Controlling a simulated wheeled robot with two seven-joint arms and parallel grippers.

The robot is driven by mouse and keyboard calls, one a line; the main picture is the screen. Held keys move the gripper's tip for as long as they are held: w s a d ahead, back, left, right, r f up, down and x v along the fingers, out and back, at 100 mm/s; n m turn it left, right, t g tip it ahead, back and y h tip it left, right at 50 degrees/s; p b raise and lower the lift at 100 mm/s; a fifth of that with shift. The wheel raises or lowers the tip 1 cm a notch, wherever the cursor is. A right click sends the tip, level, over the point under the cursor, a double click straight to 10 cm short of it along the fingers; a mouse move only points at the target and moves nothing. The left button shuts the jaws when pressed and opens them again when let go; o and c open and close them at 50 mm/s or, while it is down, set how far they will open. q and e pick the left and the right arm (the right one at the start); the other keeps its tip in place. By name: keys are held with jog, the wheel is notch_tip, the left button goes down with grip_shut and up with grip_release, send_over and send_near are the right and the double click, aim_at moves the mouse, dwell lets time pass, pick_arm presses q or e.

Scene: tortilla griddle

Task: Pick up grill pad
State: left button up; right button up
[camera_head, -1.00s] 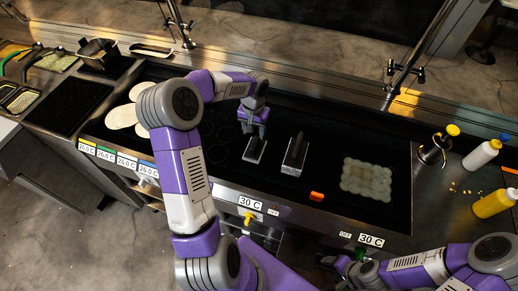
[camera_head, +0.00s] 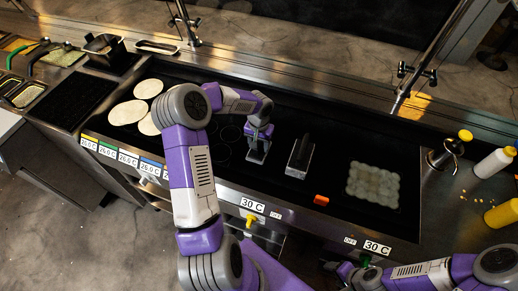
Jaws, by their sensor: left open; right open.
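Two dark blocks with handles, which look like grill pads or presses, stand on the black griddle. The left pad (camera_head: 257,152) is right under my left gripper (camera_head: 259,134), whose fingers are at its handle. The jaws are open, and I cannot tell whether they touch the handle. The right pad (camera_head: 300,156) stands free, a short way to the right, with nothing touching it. My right gripper (camera_head: 362,264) is open and empty, low at the griddle's front edge near the green knob.
Tortillas (camera_head: 128,112) lie on the griddle's left, partly behind my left arm. Pale round pieces (camera_head: 373,186) lie in a cluster on the right. An orange block (camera_head: 321,200) sits at the front edge. Bottles (camera_head: 495,162) stand at far right.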

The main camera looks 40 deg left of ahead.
pick_arm(q)
jog(key=shift+c, duration=0.3)
grip_shut()
jog(key=shift+r, duration=0.15)
